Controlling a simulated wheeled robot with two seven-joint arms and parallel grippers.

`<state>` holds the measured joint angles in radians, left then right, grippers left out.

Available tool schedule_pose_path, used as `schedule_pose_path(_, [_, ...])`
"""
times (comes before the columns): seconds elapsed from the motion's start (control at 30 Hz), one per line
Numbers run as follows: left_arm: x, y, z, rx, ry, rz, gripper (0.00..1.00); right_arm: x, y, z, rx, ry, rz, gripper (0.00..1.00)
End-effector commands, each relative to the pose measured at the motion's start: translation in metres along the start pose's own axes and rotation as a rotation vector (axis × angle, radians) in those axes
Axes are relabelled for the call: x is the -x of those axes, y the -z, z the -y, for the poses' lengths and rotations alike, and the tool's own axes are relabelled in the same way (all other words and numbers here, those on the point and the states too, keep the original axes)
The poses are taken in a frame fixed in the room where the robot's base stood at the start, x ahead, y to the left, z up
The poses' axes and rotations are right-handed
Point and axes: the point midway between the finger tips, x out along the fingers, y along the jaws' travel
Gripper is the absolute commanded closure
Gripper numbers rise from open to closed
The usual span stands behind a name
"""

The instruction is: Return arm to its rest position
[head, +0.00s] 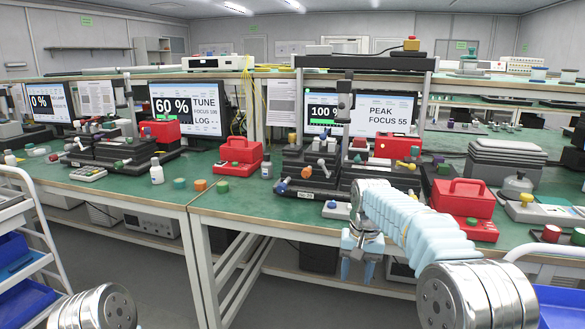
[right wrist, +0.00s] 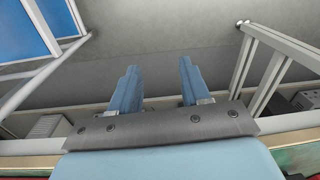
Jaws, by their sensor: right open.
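My right arm reaches forward over the front edge of the right bench in the head view. Its gripper (head: 362,262) points down in front of the bench edge, beside the legs. In the right wrist view the same gripper (right wrist: 160,85) has its two blue fingers apart with nothing between them, above the grey floor. My left gripper does not show; only a rounded metal joint of mine is at the bottom left of the head view. The fiber collimator setup (head: 312,165) stands on the bench beyond the right gripper, apart from it.
A red case (head: 463,198) sits right of my forearm on the green benchtop (head: 235,208). A monitor (head: 358,112) reads 100 %, PEAK, FOCUS 55. Carts with blue bins (head: 15,255) stand at the left and lower right. The floor before the benches is clear.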

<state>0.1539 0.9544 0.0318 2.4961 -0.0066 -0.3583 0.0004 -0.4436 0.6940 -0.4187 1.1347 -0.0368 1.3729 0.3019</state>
Motion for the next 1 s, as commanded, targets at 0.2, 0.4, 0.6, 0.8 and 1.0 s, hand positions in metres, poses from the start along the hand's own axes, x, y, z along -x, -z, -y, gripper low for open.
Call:
schedule_pose_path(0.2, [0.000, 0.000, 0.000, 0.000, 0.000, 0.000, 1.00, -0.184, -0.029, -0.019, 0.041, 0.071, 0.046, 0.53])
schedule_pose_path(0.4, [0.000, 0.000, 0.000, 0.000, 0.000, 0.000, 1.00, -0.321, -0.134, -0.031, 0.060, 0.178, 0.059, 0.53])
schedule_pose_path(0.6, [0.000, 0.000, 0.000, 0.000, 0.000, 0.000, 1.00, -0.369, -0.254, -0.031, 0.052, 0.278, 0.042, 0.53])
schedule_pose_path(0.8, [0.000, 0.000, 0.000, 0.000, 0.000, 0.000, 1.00, -0.368, -0.304, -0.029, 0.044, 0.321, 0.021, 0.53])
schedule_pose_path(1.0, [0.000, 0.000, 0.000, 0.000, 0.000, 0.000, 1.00, -0.368, -0.306, -0.029, 0.044, 0.323, 0.016, 0.53])
